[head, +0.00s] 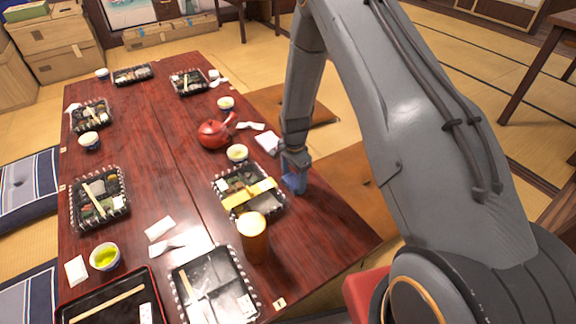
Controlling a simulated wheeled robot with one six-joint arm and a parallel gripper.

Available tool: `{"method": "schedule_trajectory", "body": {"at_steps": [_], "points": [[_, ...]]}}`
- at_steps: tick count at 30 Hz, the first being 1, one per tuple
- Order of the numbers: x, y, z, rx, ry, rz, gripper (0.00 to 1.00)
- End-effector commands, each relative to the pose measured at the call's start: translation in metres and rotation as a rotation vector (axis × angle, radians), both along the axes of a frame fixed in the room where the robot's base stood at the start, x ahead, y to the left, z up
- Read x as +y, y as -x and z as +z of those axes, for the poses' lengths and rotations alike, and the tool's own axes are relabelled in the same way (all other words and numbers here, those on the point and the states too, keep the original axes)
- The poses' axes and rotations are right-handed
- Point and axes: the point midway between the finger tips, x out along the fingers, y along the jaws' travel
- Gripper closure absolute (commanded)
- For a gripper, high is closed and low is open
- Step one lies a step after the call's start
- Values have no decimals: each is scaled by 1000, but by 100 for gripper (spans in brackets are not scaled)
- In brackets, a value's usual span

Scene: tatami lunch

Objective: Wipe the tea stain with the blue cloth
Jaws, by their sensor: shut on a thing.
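My gripper (295,172) is at the right side of the dark red table (325,222), pointing down. It is shut on the blue cloth (296,185), which hangs below the fingers at the table top. I cannot tell whether the cloth presses on the wood. No tea stain can be made out; it may be hidden under the cloth or the gripper.
A bento tray (270,209) with a yellow strip lies just left of the cloth. An amber drink glass (255,245) stands nearer. A tea cup (237,153), a red teapot (214,134) and a white napkin (267,142) are farther back. Bare table lies right of the glass.

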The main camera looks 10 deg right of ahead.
Motion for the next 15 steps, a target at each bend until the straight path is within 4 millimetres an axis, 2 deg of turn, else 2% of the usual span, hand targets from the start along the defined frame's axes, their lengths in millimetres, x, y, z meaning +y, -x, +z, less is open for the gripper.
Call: {"method": "schedule_trajectory", "body": {"at_steps": [5, 7, 9, 15], "points": [[9, 2, 0, 1, 0, -8, 55], [8, 2, 6, 0, 0, -11, 55], [7, 0, 25, -4, -1, -11, 55], [5, 2, 40, 0, 0, -15, 55]]}}
